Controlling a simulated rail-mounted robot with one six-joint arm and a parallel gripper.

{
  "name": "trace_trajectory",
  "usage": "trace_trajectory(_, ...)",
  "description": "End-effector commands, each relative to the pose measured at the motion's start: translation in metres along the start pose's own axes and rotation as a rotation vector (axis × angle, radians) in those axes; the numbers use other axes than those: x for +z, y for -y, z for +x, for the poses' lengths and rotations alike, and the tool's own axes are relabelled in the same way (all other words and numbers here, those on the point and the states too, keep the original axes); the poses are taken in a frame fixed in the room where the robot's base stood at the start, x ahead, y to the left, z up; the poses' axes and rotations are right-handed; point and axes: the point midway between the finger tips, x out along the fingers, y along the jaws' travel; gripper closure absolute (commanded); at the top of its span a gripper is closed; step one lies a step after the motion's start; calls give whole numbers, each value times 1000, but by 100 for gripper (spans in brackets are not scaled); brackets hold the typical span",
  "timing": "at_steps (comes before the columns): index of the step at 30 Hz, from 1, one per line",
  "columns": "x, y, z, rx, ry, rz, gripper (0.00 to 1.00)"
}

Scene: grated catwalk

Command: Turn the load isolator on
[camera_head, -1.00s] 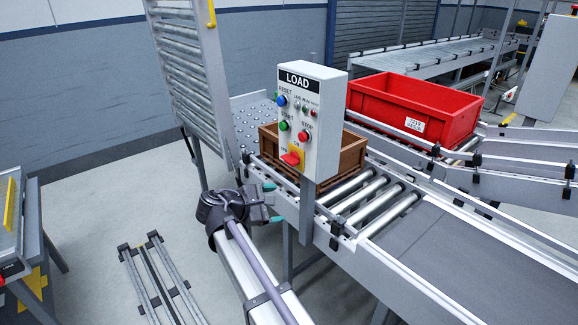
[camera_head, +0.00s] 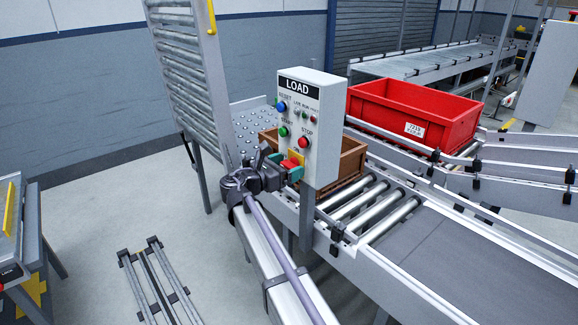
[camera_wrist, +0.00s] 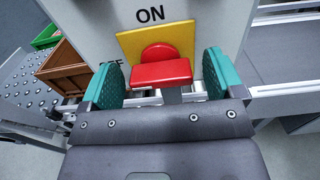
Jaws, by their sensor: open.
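The load isolator is a red handle (camera_wrist: 160,70) on a yellow plate (camera_wrist: 181,36), low on the grey LOAD control box (camera_head: 325,110). In the wrist view the handle's wide bar lies level, below the word ON; the lettering to its left is partly hidden. My gripper (camera_wrist: 163,80) is open, with one teal finger on each side of the handle. A gap shows between each finger and the handle. In the head view my gripper (camera_head: 285,167) is in front of the lower part of the box and hides part of the handle.
The box also carries a blue RESET button (camera_head: 282,106), a green START button (camera_head: 284,131) and a red STOP button (camera_head: 303,141). A brown crate (camera_head: 352,160) sits on the conveyor behind the box. A red bin (camera_head: 385,115) stands farther back.

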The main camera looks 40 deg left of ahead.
Motion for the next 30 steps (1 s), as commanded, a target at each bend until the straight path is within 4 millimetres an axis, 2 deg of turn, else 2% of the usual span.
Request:
trace_trajectory(3,0,0,8,1,0,0,13)
trace_trajectory(10,0,0,9,1,0,1,14)
trace_trajectory(25,0,0,9,1,0,1,62)
trace_trajectory(30,0,0,9,1,-1,7,62)
